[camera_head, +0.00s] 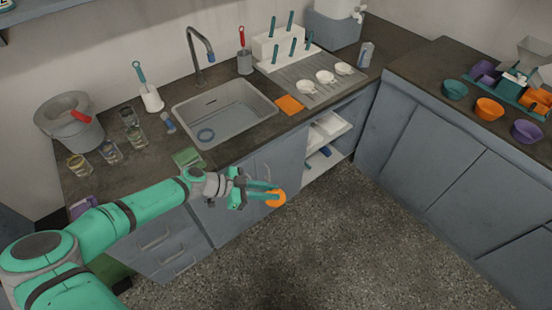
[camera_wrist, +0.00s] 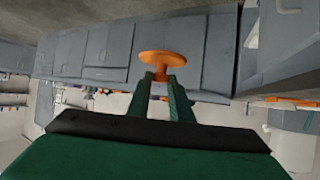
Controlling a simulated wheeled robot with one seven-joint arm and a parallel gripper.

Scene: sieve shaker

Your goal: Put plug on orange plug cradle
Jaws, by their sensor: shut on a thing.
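My gripper (camera_head: 268,191) is held out in front of the sink cabinets, past the counter's front edge. It is shut on the orange plug (camera_head: 277,200), a round disc on a short stem. The wrist view shows the plug (camera_wrist: 163,60) with its stem between my two green fingertips (camera_wrist: 161,82) and the disc beyond them. A flat orange piece (camera_head: 289,105) lies on the counter just right of the sink. I cannot tell whether it is the orange plug cradle.
White cups (camera_head: 325,77) stand on the drainboard (camera_head: 300,90). The right counter (camera_head: 420,70) carries bowls, including an orange bowl (camera_head: 489,109). The floor (camera_head: 330,230) is clear.

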